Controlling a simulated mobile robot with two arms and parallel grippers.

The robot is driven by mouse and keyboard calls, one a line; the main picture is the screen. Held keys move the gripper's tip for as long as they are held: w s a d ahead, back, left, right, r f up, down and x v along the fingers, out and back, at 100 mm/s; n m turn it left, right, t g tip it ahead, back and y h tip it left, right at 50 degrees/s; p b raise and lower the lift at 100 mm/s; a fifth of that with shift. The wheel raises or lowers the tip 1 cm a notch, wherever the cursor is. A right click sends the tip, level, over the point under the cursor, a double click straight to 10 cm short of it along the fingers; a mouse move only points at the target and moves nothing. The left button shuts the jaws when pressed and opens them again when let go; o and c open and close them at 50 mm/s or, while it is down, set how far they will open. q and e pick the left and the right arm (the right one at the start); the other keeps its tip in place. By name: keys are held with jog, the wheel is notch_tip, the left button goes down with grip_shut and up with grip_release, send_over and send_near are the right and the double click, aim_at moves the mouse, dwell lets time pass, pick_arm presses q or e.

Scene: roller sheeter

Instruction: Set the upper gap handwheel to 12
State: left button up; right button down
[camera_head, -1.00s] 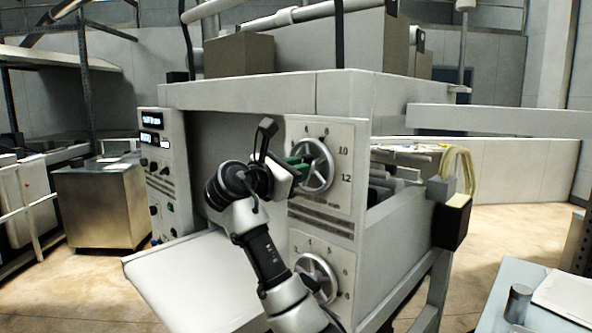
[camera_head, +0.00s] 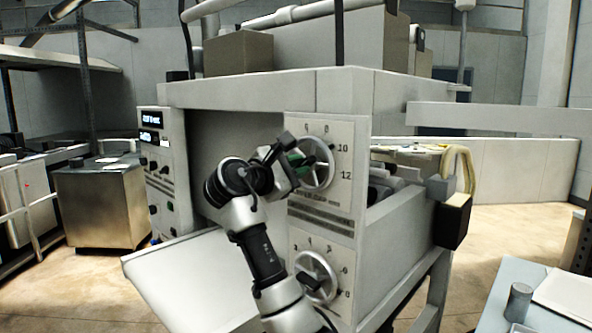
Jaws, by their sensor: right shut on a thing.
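The upper gap handwheel (camera_head: 321,172) is a light metal spoked wheel on the upper white dial plate of the sheeter. Numbers 6, 8, 10 and 12 run around its top and right side. I cannot make out a pointer reading on the dial. The lower handwheel (camera_head: 327,268) sits on a similar dial below, partly behind my right arm. My left gripper is not in view.
A control panel (camera_head: 158,170) with a small lit display and knobs stands left of the opening. A white sloping tray (camera_head: 185,270) juts out below it. A black box with a yellow hose (camera_head: 452,220) hangs at the right. A table corner (camera_head: 510,285) is at lower right.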

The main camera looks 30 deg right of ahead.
jog(key=shift+f+m+b, duration=0.2)
jog(key=shift+m+b, duration=1.2)
jog(key=shift+m, duration=3.6)
jog(key=c, duration=1.1)
grip_release()
jog(key=shift+r, duration=0.1)
jog(key=b+v, duration=0.3)
jog(key=v, duration=0.8)
jog(key=shift+s, duration=0.1)
